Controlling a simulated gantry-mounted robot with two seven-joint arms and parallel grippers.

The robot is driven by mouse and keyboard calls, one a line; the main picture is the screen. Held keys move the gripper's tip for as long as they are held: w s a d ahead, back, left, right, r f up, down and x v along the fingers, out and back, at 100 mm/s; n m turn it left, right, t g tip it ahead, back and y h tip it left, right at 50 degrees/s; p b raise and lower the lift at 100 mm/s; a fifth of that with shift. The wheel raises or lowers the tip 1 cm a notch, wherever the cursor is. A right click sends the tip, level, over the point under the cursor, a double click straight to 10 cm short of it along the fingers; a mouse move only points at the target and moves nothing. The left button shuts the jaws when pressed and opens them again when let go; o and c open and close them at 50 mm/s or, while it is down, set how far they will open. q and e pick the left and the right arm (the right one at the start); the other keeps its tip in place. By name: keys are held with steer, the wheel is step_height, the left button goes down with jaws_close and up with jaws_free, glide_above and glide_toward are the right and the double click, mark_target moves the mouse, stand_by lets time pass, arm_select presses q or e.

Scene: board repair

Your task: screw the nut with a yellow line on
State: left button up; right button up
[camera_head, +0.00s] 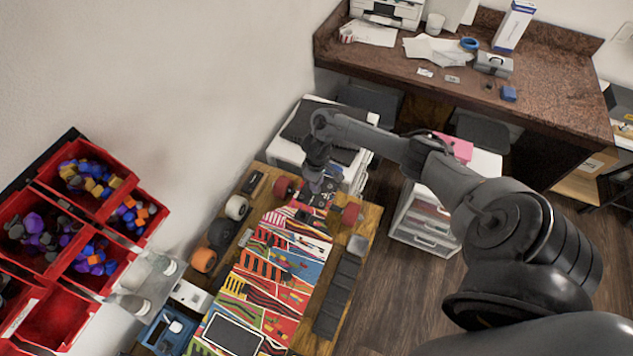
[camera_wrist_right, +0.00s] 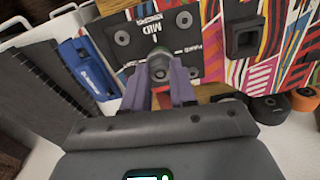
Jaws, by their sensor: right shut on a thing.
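The colourful skateboard deck (camera_head: 277,275) lies on the wooden workbench, with red wheels (camera_head: 352,214) at its far end. My right gripper (camera_head: 314,192) reaches down over that end. In the right wrist view its two purple fingers (camera_wrist_right: 161,82) are shut on a small round grey piece that looks like the nut (camera_wrist_right: 160,66). The nut is over a black plate (camera_wrist_right: 126,40) with white lettering on the board. I see no yellow line on it. I cannot tell whether it touches the thread. My left gripper is not in view.
Loose wheels, one white (camera_head: 237,207) and one orange (camera_head: 203,260), lie along the bench's left side. Dark flat pieces (camera_head: 337,293) line its right side. Red bins (camera_head: 100,177) with coloured parts hang on the left wall. A blue tray (camera_head: 166,334) is at the near left.

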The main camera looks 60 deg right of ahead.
steer(key=m, duration=0.5)
steer(key=shift+a+m, duration=0.1)
steer(key=shift+m, duration=0.3)
steer(key=shift+w, duration=0.1)
steer(key=o, duration=1)
steer(key=shift+c, duration=1.3)
steer(key=shift+n, duration=0.3)
steer(key=n, duration=0.3)
steer(key=shift+n, duration=1.1)
